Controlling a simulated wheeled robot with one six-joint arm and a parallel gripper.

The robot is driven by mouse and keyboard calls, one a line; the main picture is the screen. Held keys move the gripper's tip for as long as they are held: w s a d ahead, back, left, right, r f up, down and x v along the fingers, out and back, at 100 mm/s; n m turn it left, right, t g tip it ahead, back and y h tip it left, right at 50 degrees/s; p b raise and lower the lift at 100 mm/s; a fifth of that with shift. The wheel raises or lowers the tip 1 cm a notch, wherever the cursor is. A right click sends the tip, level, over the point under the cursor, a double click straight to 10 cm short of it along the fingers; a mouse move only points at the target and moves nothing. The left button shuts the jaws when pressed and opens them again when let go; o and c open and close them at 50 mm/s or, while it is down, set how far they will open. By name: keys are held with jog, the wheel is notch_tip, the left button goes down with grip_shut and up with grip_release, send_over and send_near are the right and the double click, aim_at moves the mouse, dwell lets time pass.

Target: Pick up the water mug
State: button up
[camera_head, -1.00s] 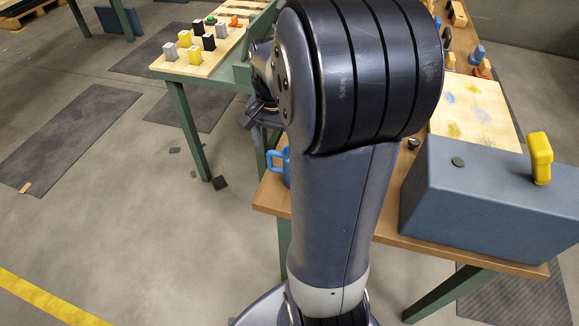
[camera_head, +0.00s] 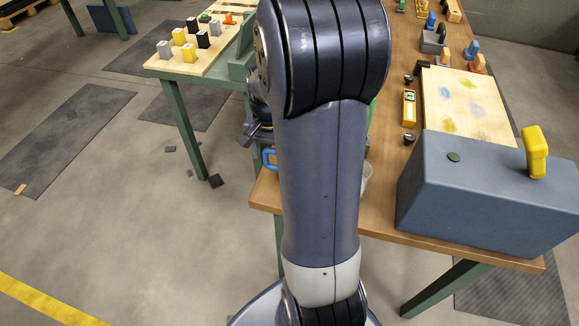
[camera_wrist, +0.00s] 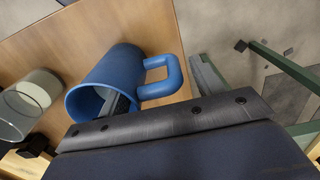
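A blue mug (camera_wrist: 112,72) lies in the middle of the wrist view, its mouth towards my gripper and its handle on the right. In the head view only its blue handle (camera_head: 269,158) shows at the bench's left edge; my arm hides the rest. My gripper (camera_wrist: 158,80) is open at the mug. One finger appears to reach into the mug's mouth, and the other appears to be right of the handle. Whether either finger touches the mug cannot be told.
A clear glass (camera_wrist: 24,108) stands left of the mug on the wooden bench (camera_head: 385,205). A blue-grey box (camera_head: 480,200) with a yellow handle sits at the bench's front right. A board (camera_head: 468,105) lies behind it. A second table (camera_head: 175,66) with small blocks stands back left.

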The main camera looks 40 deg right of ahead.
jog(key=c, duration=1.1)
jog(key=shift+r, duration=0.15)
jog(key=shift+r, duration=4.55)
jog(key=shift+r+p, duration=0.3)
jog(key=shift+p, duration=0.1)
jog(key=shift+s+d+r+p, duration=0.15)
jog(key=shift+d+r+p, duration=0.1)
jog(key=shift+p, duration=0.1)
jog(key=shift+s+d+r+m+p, duration=0.3)
jog(key=shift+s+d+m+p, duration=1.25)
jog(key=shift+p, duration=0.6)
jog(key=shift+s+d+r+m+p, duration=0.3)
jog(key=shift+s+d+m+p, duration=1.25)
jog(key=shift+p, duration=0.65)
jog(key=shift+s+d+r+m+p, duration=0.3)
jog(key=shift+s+d+m+p, duration=1.2)
jog(key=shift+p, duration=0.65)
jog(key=shift+s+a, duration=0.1)
jog(key=shift+a, duration=0.05)
